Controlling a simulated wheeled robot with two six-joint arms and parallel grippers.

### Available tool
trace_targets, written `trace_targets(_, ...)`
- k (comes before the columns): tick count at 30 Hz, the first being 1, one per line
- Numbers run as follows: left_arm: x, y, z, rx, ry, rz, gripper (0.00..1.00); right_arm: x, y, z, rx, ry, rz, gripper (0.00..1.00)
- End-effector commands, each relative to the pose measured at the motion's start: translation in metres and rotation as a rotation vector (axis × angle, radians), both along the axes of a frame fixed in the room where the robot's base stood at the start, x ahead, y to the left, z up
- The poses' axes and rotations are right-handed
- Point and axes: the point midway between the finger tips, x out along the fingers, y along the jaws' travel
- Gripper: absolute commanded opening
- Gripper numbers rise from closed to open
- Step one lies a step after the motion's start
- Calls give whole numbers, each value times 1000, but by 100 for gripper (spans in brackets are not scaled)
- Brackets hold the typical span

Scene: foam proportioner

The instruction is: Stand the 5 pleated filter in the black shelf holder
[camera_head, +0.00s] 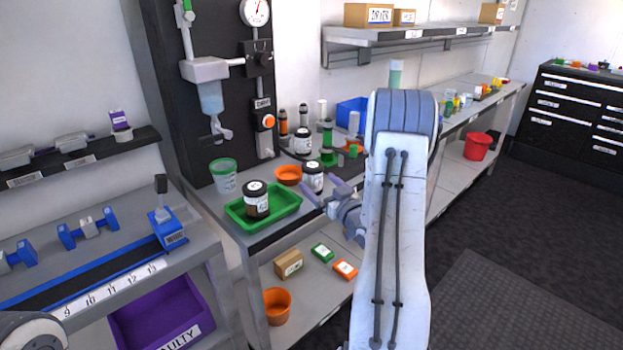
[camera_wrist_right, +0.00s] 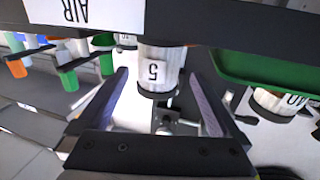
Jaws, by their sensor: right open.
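The 5 pleated filter (camera_head: 313,176) is a white cylinder with black ends. It stands on the bench just right of the green tray. In the right wrist view the filter (camera_wrist_right: 153,75) shows its "5" label between the two fingers. My right gripper (camera_head: 319,191) is open, its fingers (camera_wrist_right: 158,80) on either side of the filter with gaps to it. A black wall shelf (camera_head: 90,158) on the left carries grey parts and a purple-and-white item; I cannot tell whether it is the shelf holder. My left gripper is not visible.
A green tray (camera_head: 290,211) holds a dark-lidded jar-like filter (camera_head: 256,205). An orange bowl (camera_head: 288,173), a green-rimmed cup (camera_head: 223,178) and several bottles crowd the bench. A blue rail with numbers (camera_head: 95,274) lies on the left bench. A purple bin (camera_head: 160,318) is below.

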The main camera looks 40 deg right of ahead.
Motion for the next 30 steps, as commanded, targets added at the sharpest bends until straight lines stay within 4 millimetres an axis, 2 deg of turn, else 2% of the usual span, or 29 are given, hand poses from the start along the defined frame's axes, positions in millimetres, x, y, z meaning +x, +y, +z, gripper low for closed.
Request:
trace_targets(9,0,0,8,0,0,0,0,44,-6,3,-1,0,4,100)
trace_targets(18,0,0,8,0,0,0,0,50,-8,2,0,0,2,100)
trace_targets(20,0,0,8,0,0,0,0,50,-8,2,0,0,2,81)
trace_targets(24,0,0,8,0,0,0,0,50,-8,2,0,0,2,27)
trace_targets(26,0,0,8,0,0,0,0,50,-8,3,-1,-1,2,6)
trace_targets(30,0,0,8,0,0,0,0,50,-8,3,-1,-1,2,6)
